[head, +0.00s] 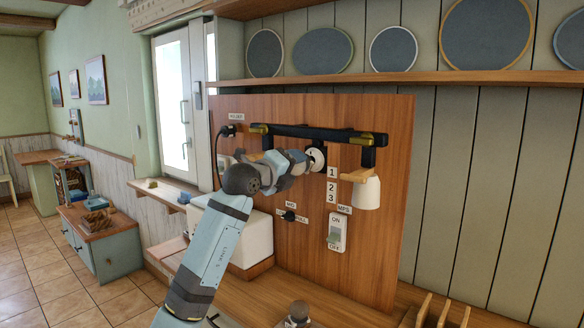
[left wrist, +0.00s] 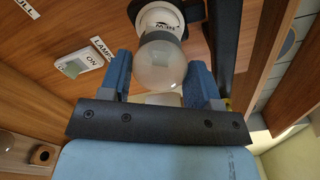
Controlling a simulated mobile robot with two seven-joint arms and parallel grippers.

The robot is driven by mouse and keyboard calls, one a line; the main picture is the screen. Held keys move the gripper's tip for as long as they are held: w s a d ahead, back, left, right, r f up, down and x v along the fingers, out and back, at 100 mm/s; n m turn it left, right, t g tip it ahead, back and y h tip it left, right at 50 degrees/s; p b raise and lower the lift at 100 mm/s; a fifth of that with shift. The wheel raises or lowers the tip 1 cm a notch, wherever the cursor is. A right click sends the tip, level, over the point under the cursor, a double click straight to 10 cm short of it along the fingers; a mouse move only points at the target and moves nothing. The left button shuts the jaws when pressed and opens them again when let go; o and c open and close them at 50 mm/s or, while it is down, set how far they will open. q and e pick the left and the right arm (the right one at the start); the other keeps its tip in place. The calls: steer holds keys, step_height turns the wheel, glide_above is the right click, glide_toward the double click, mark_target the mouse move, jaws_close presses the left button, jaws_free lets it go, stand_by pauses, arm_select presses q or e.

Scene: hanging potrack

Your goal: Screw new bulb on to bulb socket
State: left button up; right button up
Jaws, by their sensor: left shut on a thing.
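My left gripper (head: 298,162) reaches up to the white round socket (head: 317,158) on the wooden panel. In the left wrist view, a clear round bulb (left wrist: 160,65) sits between the two blue fingers of my left gripper (left wrist: 161,82), which is shut on it. The bulb's grey collar meets the white socket (left wrist: 160,15), where dark lettering shows upside down. Whether the threads are engaged cannot be seen. In the head view my gripper mostly hides the bulb.
A black bar (head: 310,132) runs across the panel above the socket. A white lamp shade (head: 367,192) hangs to the right. An ON/OFF switch (head: 337,233) is below it. A white box (head: 252,235) stands on the left. A small dark-topped object (head: 298,312) is on the wooden counter.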

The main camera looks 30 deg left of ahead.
arm_select(q)
steer(key=shift+w, duration=0.1)
stand_by(0.7)
steer(key=shift+w+d+p, duration=0.15)
steer(key=shift+w+p, duration=0.15)
steer(key=shift+w, duration=0.85)
steer(key=o, duration=0.7)
steer(key=s, duration=0.4)
steer(key=s+b, duration=0.1)
steer(key=s, duration=0.4)
steer(key=s+a, duration=0.1)
steer(key=s, duration=0.3)
steer(key=shift+s+b, duration=0.3)
steer(key=shift+s, duration=0.1)
steer(key=shift+f, duration=0.1)
